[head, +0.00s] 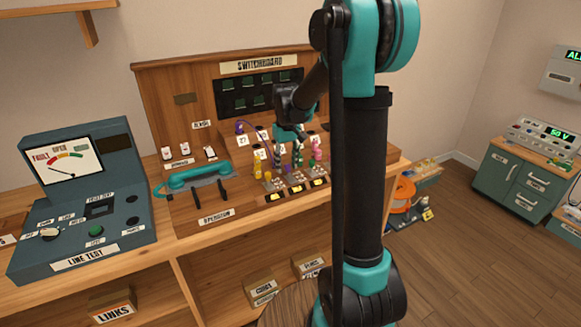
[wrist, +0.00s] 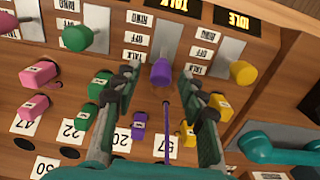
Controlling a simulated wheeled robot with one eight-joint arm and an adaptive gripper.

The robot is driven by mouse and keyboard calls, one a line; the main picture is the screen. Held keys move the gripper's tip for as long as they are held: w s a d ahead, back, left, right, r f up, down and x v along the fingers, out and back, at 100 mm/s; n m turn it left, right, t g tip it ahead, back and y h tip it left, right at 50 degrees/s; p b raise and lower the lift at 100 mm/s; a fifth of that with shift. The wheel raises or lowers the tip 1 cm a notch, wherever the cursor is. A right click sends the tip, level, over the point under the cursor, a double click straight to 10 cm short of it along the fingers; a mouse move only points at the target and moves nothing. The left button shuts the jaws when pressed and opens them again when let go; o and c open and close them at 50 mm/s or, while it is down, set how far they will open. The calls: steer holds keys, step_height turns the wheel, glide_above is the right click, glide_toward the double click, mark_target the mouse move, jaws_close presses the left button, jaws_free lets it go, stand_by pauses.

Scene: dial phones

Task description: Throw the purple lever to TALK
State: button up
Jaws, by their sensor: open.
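In the wrist view the purple lever's round knob (wrist: 161,72) stands on a pale slotted plate (wrist: 166,36) marked RING, OFF and TALK. The knob appears level with or just past the TALK mark. A lit window (wrist: 178,5) above that plate reads TALK. My gripper (wrist: 159,78) is open, one finger on each side of the knob, with gaps visible on both sides. In the head view my gripper (head: 289,150) is over the lever area of the switchboard (head: 165,100); the purple lever is hard to make out there.
A green lever (wrist: 77,38) and a yellow lever (wrist: 243,72) flank the purple one. A teal handset (head: 198,175) lies left on the desk.

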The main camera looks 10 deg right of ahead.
steer(key=shift+r, duration=3.05)
